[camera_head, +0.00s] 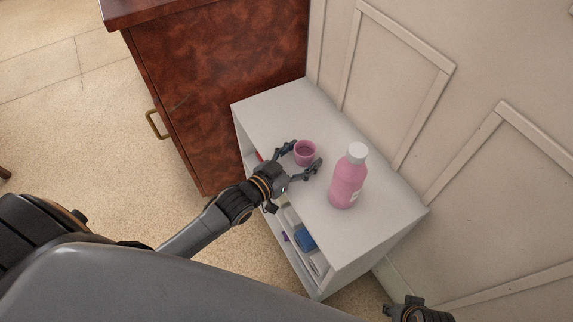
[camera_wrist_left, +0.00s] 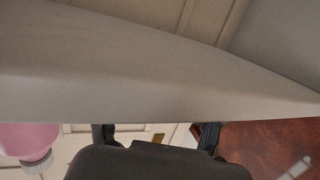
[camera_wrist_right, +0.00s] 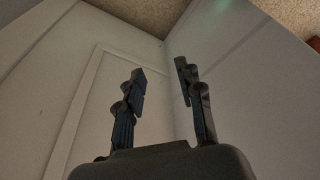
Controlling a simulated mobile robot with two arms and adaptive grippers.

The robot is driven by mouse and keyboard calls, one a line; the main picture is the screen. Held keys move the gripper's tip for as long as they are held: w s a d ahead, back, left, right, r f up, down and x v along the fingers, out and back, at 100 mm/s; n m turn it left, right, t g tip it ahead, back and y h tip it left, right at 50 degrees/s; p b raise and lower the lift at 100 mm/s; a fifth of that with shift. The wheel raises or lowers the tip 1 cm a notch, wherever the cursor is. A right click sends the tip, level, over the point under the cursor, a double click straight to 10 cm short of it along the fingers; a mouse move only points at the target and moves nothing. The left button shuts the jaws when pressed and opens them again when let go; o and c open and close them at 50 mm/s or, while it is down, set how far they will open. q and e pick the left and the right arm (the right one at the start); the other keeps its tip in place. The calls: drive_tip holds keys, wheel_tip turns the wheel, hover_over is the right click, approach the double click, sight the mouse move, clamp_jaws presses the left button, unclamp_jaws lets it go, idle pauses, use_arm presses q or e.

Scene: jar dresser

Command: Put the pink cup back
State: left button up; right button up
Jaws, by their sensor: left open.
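The small pink cup (camera_head: 305,152) stands upright on the white shelf unit's top (camera_head: 285,105). My left gripper (camera_head: 305,158) is open, with one finger on each side of the cup; whether they touch it I cannot tell. In the left wrist view the gripper (camera_wrist_left: 156,135) shows its fingers apart at the bottom, and the cup is not visible there. A pink bottle with a white cap (camera_head: 347,180) stands on the same top, to the right of the cup. My right gripper (camera_wrist_right: 158,95) is open and empty, facing white walls.
The unit's open front holds a blue item (camera_head: 304,239) and other small things below the top. A reddish-brown wooden cabinet (camera_head: 215,85) stands against its left end. A panelled white wall (camera_head: 420,110) is behind. The top's back left is clear.

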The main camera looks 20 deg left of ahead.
use_arm(q)
drive_tip(key=p+v, duration=0.1)
drive_tip(key=v, duration=1)
drive_tip(key=shift+s+p, duration=0.2)
drive_tip(key=shift+p, duration=0.1)
use_arm(e)
wheel_tip(320, 180, down, 6)
drive_tip(key=s, duration=0.1)
drive_tip(key=shift+s+f, duration=0.25)
drive_tip(key=shift+s, duration=0.15)
use_arm(q)
drive_tip(key=shift+a, duration=0.1)
use_arm(e)
drive_tip(key=shift+d, duration=0.1)
